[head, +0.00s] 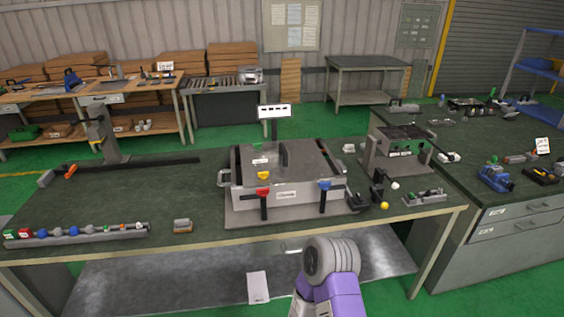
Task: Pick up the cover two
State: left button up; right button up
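A grey metal box-shaped unit (285,182) stands on a flat grey base plate near the middle of the dark-topped workbench (120,200). It has a flat top, a side handle at its left, and yellow, red and blue clamps on its front. A small white sign stands behind it. I cannot tell which part is cover two; no label on a cover is readable. A purple and grey link of my own arm shows at the bottom, right of centre, in front of the bench. Neither gripper's fingers are in view.
A rail of small coloured parts (77,234) lies at the bench's front left. A smaller device (397,148) stands right of the unit, with small parts before it. Another bench (490,180) adjoins at the right. The bench surface left of the unit is mostly clear.

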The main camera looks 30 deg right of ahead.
aim_at(297, 160)
jog(key=k, duration=0.5)
jog(key=z, duration=1.4)
jog(key=i, duration=2.05)
jog(key=u, duration=1.5)
